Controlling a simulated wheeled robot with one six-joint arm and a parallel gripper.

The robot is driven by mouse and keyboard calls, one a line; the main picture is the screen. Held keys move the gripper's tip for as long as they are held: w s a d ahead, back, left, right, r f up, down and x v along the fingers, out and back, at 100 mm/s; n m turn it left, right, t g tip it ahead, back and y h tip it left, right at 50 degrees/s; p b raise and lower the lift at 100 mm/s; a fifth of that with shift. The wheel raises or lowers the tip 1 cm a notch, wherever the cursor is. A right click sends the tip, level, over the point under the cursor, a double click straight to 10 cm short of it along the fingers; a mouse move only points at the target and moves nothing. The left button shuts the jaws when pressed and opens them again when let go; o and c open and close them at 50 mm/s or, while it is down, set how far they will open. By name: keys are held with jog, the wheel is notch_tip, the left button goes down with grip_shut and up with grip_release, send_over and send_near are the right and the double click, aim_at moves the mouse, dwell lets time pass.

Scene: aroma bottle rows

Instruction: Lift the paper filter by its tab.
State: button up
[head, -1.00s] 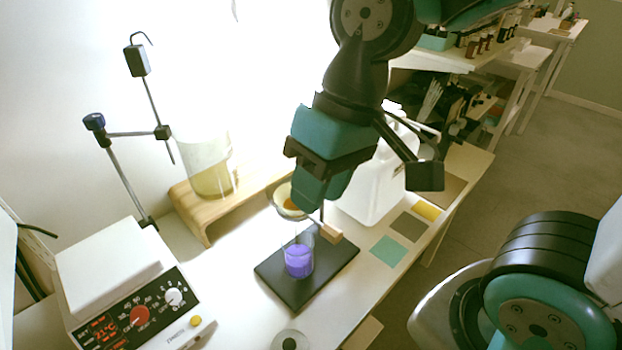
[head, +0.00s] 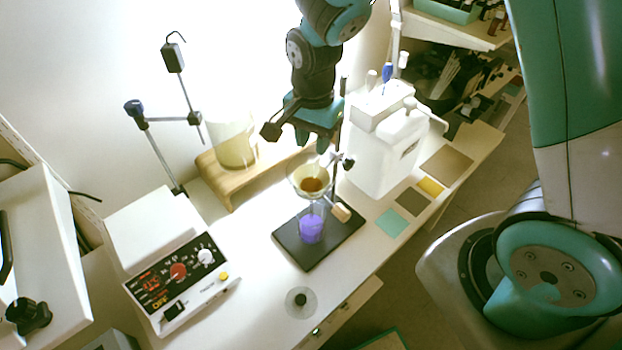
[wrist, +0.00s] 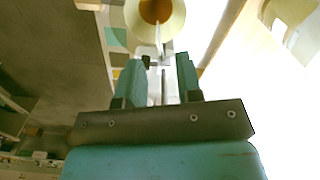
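The paper filter (head: 309,172) sits in a glass funnel above a beaker of purple liquid (head: 311,228), with brown matter inside it. In the wrist view the filter (wrist: 174,22) is a pale cone with a brown centre at the top, and its narrow pale tab (wrist: 158,36) points down toward my gripper (wrist: 158,62). My gripper's two teal fingers are apart with a gap between them. The tab's end lies near the fingertips; I cannot tell whether it is between them. In the head view my gripper (head: 318,148) is just above and behind the funnel.
A dark stand base (head: 290,245) carries the beaker. A white jug (head: 375,150) stands close on the right. A beaker of yellowish liquid (head: 235,152) on a wooden riser (head: 222,187) and a hotplate (head: 150,225) are on the left.

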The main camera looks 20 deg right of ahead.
aim_at(315, 173)
jog(key=shift+s+d+f+p, duration=0.1)
jog(key=shift+f+p, duration=0.5)
jog(key=shift+f, duration=1.2)
jog(key=shift+d+f+p, duration=0.1)
jog(key=shift+f+p, duration=0.5)
jog(key=shift+f, duration=1.2)
grip_shut()
